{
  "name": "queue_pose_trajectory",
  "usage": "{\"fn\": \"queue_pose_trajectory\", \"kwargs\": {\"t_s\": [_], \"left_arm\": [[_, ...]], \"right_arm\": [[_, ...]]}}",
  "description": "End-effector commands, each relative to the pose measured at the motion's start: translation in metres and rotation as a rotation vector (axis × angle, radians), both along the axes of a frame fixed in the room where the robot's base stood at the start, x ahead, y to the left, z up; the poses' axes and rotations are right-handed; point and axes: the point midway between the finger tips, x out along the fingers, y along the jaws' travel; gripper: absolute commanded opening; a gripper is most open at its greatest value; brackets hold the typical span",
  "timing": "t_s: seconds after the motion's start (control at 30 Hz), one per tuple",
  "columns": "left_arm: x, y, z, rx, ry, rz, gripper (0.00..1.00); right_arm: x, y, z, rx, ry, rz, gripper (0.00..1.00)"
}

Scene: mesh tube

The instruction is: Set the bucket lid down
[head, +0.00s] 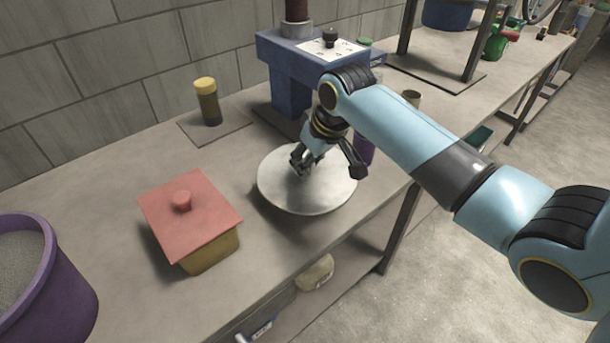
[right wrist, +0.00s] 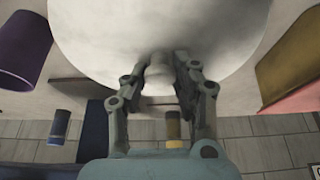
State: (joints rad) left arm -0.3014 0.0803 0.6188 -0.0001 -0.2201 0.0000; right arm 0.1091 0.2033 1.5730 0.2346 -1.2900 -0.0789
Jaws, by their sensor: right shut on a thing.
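The bucket lid (head: 323,193) is a round pale grey disc over the middle of the bench in the head view. It also fills the top of the right wrist view (right wrist: 105,35). My right gripper (head: 302,165) is above the lid, and its fingers are shut on the lid's knob. The knob (right wrist: 159,72) shows between the fingertips in the right wrist view. A shadow lies on the bench left of and below the lid; I cannot tell whether the lid touches the bench. The purple bucket (head: 70,295) with grey contents stands open at the lower left. My left gripper is not in view.
A yellowish box with a red lid (head: 205,215) stands left of the bucket lid. A yellow-capped jar (head: 208,102) stands on a flat plate behind. A blue machine (head: 290,85) and a purple container (head: 364,148) are close behind the lid. The bench's front edge is near.

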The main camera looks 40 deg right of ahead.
Motion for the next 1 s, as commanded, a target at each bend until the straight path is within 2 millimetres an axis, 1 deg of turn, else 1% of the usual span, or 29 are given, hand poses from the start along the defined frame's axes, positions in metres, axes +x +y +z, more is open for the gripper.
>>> {"fn": "queue_pose_trajectory", "kwargs": {"t_s": [0.07,0.17,0.3,0.4,0.77,0.8,0.97,1.0], "left_arm": [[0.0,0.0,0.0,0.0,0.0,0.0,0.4],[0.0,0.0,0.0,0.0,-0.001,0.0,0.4],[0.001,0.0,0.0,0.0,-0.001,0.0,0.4],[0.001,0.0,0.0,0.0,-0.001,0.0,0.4],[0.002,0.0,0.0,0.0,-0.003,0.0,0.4],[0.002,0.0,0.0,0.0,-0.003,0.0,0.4],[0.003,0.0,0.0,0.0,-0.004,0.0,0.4],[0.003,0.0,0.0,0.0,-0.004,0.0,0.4]], "right_arm": [[0.005,0.004,-0.004,0.0,-0.001,0.0,0.0],[0.007,0.006,-0.011,0.0,0.002,0.0,0.0],[0.006,0.006,-0.033,0.0,0.003,0.001,0.0],[0.006,0.006,-0.043,0.0,0.001,0.0,0.0],[0.006,0.005,-0.047,0.0,-0.001,0.001,0.0],[0.006,0.005,-0.048,0.0,0.0,0.001,0.28],[0.006,0.005,-0.047,0.0,0.0,0.001,0.49],[0.006,0.005,-0.047,0.0,0.0,0.001,0.5]]}}
